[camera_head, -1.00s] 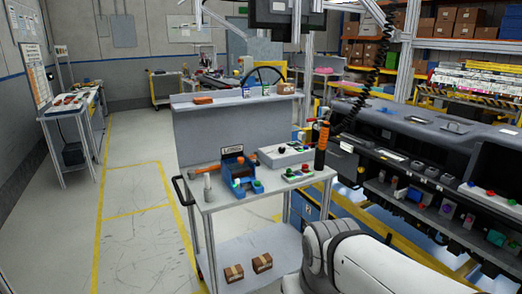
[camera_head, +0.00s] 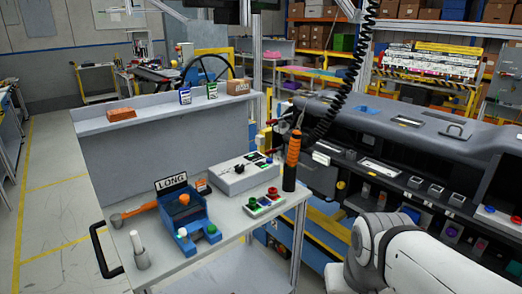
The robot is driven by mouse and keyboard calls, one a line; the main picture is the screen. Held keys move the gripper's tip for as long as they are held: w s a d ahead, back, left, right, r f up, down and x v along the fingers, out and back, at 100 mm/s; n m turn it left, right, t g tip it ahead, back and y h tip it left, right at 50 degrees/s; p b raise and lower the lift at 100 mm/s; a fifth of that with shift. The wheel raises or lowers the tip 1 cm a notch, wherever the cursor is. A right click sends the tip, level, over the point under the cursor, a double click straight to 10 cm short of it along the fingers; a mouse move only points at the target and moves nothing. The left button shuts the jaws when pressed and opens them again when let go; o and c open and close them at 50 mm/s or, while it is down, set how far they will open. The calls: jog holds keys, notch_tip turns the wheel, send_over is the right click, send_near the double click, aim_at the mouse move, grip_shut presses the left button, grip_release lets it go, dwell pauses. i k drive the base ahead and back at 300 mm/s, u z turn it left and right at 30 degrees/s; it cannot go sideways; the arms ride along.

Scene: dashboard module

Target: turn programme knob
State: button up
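I cannot tell for sure which part is the programme knob. A blue device (camera_head: 192,222) on the cart carries a sign reading LONG (camera_head: 171,182), an orange round part (camera_head: 184,199) and green buttons at its front. Beside it is a light grey box (camera_head: 243,175) with small dark and red parts on top. A small panel with red and green knobs (camera_head: 263,202) lies in front of that box. My gripper is not in view. Only my white arm shows, at the bottom right.
The grey cart (camera_head: 190,262) has a raised back shelf (camera_head: 170,110) with small boxes. An orange-and-black tool (camera_head: 292,162) stands at its right corner under a coiled cable (camera_head: 345,85). The dark dashboard (camera_head: 400,150) fills the right. Open floor (camera_head: 50,190) lies left.

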aim_at(239, 168)
jog(key=u, duration=0.05)
jog(key=i, duration=1.35)
jog(key=u, duration=0.7)
jog(key=k, duration=0.75)
jog(key=u, duration=0.15)
jog(key=i, duration=0.85)
jog(key=z, duration=0.1)
